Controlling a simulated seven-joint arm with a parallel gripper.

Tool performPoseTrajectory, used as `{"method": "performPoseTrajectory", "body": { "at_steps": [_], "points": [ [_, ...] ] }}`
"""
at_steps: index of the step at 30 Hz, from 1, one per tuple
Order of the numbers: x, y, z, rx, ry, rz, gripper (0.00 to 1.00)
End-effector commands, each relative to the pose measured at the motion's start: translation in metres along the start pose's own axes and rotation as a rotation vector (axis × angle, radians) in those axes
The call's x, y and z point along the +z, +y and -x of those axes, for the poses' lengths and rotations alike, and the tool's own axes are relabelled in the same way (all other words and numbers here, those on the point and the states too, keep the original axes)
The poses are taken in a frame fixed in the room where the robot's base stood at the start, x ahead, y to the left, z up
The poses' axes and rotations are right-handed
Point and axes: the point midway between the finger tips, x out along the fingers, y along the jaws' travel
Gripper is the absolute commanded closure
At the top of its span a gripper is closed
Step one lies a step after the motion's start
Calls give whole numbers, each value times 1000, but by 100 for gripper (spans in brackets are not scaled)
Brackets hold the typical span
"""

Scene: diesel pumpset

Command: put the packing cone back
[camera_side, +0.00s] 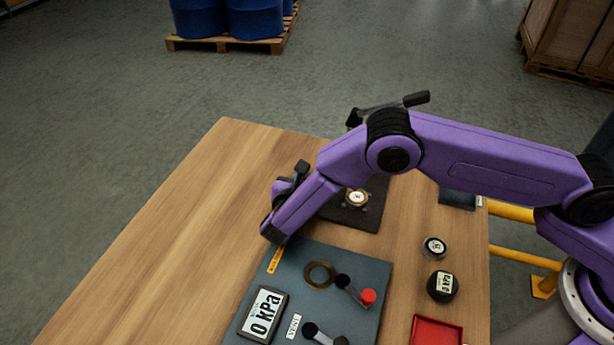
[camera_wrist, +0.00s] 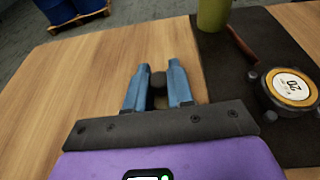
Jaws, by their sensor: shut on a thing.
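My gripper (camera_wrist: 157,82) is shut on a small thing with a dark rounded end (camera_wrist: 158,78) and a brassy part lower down. It is mostly hidden between the blue fingers, and I cannot tell for certain that it is the packing cone. The held thing is over bare wood, left of the black mat (camera_wrist: 221,72). In the side view the fingers and the held thing cannot be made out behind my purple wrist.
On the mat stand a round dial marked 20 (camera_wrist: 292,85), a green cylinder (camera_wrist: 213,14) and a red-brown rod (camera_wrist: 241,44). A grey panel (camera_side: 361,302) bears a kPa display (camera_side: 263,314), a brass ring (camera_side: 319,274) and a red knob (camera_side: 368,296). A red tray (camera_side: 437,331) lies front right. The wood at left is clear.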

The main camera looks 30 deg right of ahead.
Motion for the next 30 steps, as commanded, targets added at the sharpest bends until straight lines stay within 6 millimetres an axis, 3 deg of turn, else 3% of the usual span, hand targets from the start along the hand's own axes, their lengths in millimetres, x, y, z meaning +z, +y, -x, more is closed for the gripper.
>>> {"method": "performPoseTrajectory", "body": {
  "at_steps": [4, 5, 7, 19, 23, 30],
  "points": [
    [-3, 0, -1, 0, 0, 0, 100],
    [-3, 0, -1, 0, 0, 0, 75],
    [-3, 0, -1, 0, 0, 0, 52],
    [1, 0, 2, 1, 0, 1, 52],
    [0, 1, 20, 4, 1, 1, 52],
    [0, 1, 68, 4, 0, 1, 52]
  ]
}}
